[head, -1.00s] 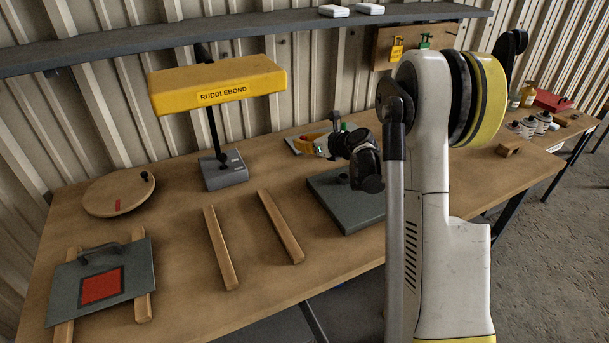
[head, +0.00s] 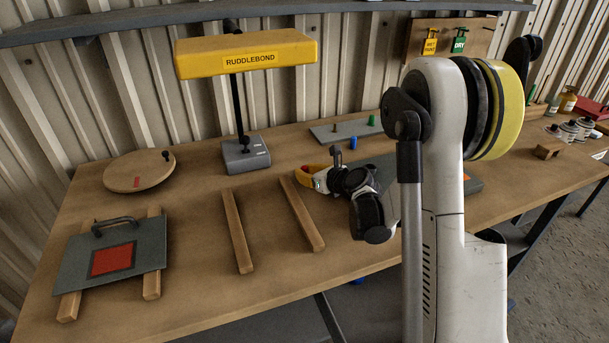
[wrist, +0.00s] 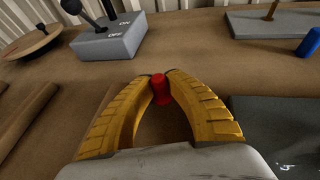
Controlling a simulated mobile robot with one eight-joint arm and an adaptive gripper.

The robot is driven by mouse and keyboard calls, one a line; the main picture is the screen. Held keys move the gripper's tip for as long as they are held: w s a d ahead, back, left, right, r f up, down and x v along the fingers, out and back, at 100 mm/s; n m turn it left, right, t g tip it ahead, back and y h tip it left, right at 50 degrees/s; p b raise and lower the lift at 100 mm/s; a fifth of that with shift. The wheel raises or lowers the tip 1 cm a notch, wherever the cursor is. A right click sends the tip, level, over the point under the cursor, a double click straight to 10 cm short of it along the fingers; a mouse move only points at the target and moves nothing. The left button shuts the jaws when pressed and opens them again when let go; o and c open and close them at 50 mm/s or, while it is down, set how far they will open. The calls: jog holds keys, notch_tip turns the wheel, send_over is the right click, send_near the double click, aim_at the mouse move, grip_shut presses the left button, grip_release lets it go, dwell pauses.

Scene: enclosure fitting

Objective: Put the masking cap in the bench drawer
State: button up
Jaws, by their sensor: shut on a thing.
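The red masking cap (wrist: 161,89) is pinched between the yellow fingertips of my gripper (wrist: 160,77) in the wrist view. My gripper also shows in the head view (head: 302,176), low over the bench (head: 200,200), just right of the lamp base and near the back end of a wooden strip. The cap is hard to make out in the head view. A dark grey area (head: 390,290) shows below the bench's front edge, partly behind my arm; I cannot tell whether it is the drawer.
A lamp base (head: 245,157), wooden strips (head: 238,232) and a round board (head: 125,172) stand left. A dark slab (head: 470,184) lies behind my arm.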

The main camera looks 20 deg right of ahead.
jog(key=shift+f, duration=0.1)
jog(key=o, duration=0.7)
